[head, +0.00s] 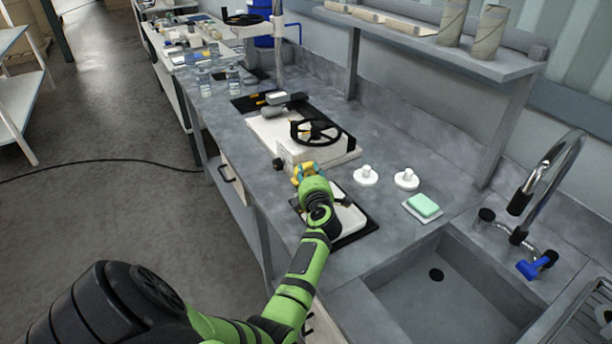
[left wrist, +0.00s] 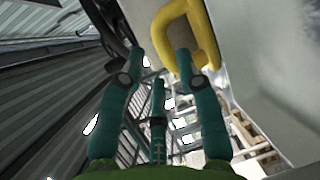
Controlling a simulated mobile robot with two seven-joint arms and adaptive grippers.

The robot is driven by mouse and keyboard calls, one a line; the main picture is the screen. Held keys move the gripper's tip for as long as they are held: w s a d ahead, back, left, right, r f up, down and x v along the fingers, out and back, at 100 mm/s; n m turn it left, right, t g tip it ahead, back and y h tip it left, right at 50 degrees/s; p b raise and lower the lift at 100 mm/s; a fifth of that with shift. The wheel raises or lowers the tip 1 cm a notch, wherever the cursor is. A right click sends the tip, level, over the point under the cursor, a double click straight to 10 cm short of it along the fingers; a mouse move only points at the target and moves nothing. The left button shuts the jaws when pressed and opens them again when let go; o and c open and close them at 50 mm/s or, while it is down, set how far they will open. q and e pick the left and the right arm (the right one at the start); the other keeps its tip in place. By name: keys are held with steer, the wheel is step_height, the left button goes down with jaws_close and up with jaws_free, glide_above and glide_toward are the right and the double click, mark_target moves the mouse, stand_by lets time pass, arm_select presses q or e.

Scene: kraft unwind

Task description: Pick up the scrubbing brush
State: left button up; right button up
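A yellow looped handle (left wrist: 205,36), which looks like the scrubbing brush's, is at the top of the left wrist view. In the head view a bit of yellow (head: 297,174) shows at my gripper's tip; the rest is hidden. My left gripper (left wrist: 160,58) has its teal fingers spread apart, with the handle at the right fingertip; I cannot tell whether they touch. In the head view my left gripper (head: 305,172) is over the counter, by the white tray. My right gripper is not in view.
A white tray (head: 347,218) lies on a black mat below my arm. A white block with a black handwheel (head: 316,132) stands behind. Two white knobbed pieces (head: 366,177) and a green sponge (head: 424,205) are to the right. The sink (head: 440,290) is in front right.

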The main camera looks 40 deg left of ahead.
mark_target(307, 166)
arm_select(q)
steer(key=x, duration=0.3)
steer(key=shift+w+a+b, duration=0.1)
steer(key=shift+a+b, duration=0.05)
steer(key=shift+b, duration=0.2)
steer(key=shift+w+a+f, duration=0.1)
steer(key=shift+w+a, duration=0.15)
jaws_close()
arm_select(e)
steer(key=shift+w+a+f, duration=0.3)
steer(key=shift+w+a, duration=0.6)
